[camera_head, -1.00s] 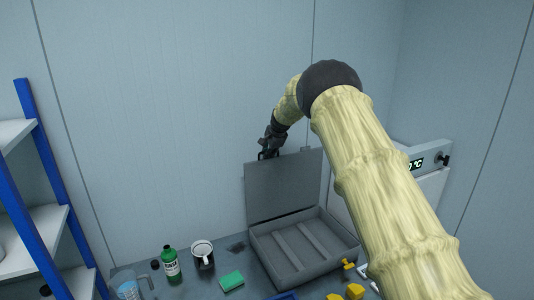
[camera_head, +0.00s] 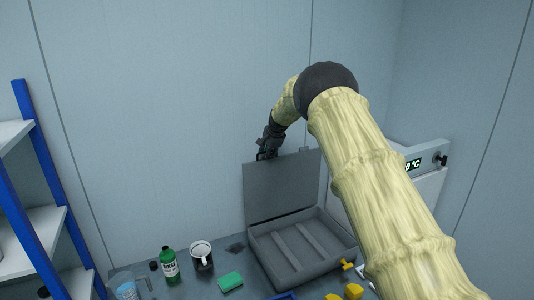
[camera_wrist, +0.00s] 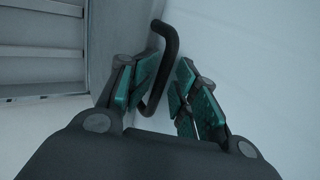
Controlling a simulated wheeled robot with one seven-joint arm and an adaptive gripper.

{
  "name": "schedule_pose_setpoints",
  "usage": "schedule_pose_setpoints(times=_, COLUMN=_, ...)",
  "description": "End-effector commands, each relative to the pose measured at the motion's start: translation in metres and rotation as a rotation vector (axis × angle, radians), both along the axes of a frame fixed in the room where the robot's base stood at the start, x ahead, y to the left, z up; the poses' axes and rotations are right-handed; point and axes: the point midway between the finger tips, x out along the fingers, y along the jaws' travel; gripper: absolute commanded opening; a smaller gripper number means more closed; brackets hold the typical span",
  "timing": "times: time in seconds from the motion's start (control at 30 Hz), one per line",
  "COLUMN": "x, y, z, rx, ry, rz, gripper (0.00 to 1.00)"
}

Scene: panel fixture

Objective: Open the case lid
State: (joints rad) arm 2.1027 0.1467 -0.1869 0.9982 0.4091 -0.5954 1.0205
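The grey case (camera_head: 300,255) stands on the table with its lid (camera_head: 281,188) raised roughly upright at the back. Its base is open and shows slats inside. My gripper (camera_head: 263,155) is at the lid's top edge, near its left end. In the wrist view the dark bar handle (camera_wrist: 166,70) of the lid rises between my gripper's fingers (camera_wrist: 160,100). The fingers are apart, with a clear gap between the handle and the right finger. The left finger is close to the handle; I cannot tell whether they touch. The case interior also shows in the wrist view (camera_wrist: 40,50).
A green bottle (camera_head: 169,265), a white mug (camera_head: 201,256), a green sponge (camera_head: 230,282) and a clear jug (camera_head: 127,288) stand left of the case. Yellow items (camera_head: 352,291) lie at its front right. A unit with a display (camera_head: 414,165) is at right, a blue-posted shelf (camera_head: 35,205) at left.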

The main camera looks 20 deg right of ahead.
Motion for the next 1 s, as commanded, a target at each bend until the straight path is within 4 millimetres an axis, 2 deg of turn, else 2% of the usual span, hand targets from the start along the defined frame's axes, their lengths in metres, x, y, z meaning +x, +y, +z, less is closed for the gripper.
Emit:
schedule_pose_setpoints(times=0.23, x=-0.008, y=-0.001, z=0.013, rx=0.001, ry=0.000, rz=-0.001, gripper=0.31)
schedule_pose_setpoints(times=0.7, x=-0.045, y=-0.003, z=0.075, rx=0.001, ry=-0.001, rz=-0.001, gripper=0.31)
schedule_pose_setpoints(times=1.0, x=-0.061, y=-0.004, z=0.099, rx=0.000, ry=-0.001, rz=0.000, gripper=0.31)
